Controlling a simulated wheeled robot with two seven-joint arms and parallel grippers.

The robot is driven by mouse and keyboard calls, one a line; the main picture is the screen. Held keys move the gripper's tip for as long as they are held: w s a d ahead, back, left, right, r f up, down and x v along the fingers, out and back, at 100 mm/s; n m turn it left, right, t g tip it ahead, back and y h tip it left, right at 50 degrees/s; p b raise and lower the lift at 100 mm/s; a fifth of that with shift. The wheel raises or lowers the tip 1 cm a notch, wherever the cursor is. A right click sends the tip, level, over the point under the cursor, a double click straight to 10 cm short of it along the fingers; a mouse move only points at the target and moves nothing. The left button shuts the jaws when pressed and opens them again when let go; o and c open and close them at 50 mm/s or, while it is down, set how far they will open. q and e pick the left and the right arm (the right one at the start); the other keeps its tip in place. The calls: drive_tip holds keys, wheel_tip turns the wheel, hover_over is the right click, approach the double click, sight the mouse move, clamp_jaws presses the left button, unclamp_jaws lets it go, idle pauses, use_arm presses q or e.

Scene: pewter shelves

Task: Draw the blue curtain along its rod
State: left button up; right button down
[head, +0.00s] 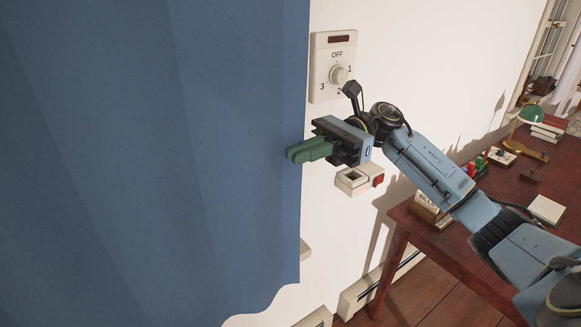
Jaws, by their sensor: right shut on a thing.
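The blue curtain (150,150) hangs in broad folds and fills the left half of the head view. Its right edge hangs in front of the pale wall, and its wavy lower hem shows at the bottom. The rod is out of view above. My right gripper (292,155) reaches in from the right, and its green fingers are shut on the curtain at its right edge, about midway down the visible cloth. My left gripper is not in view.
A wall switch with a dial (339,75) is just above my right gripper, and a small box with a red button (359,179) is just below it. A wooden desk (440,245) with a green lamp (532,118), books and small items stands at right.

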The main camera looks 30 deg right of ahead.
drive_tip(key=shift+d, duration=0.15)
drive_tip(key=c, duration=1.9)
unclamp_jaws()
drive_tip(key=o, duration=0.3)
drive_tip(key=shift+d, duration=0.2)
drive_tip(key=shift+o, duration=0.2)
drive_tip(key=shift+a, duration=0.15)
use_arm(q)
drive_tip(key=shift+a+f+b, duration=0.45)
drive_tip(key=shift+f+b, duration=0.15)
drive_tip(key=shift+b, duration=0.05)
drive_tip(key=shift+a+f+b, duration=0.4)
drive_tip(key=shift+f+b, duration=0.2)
use_arm(e)
drive_tip(key=d, duration=1.3)
drive_tip(key=shift+w+d, duration=0.2)
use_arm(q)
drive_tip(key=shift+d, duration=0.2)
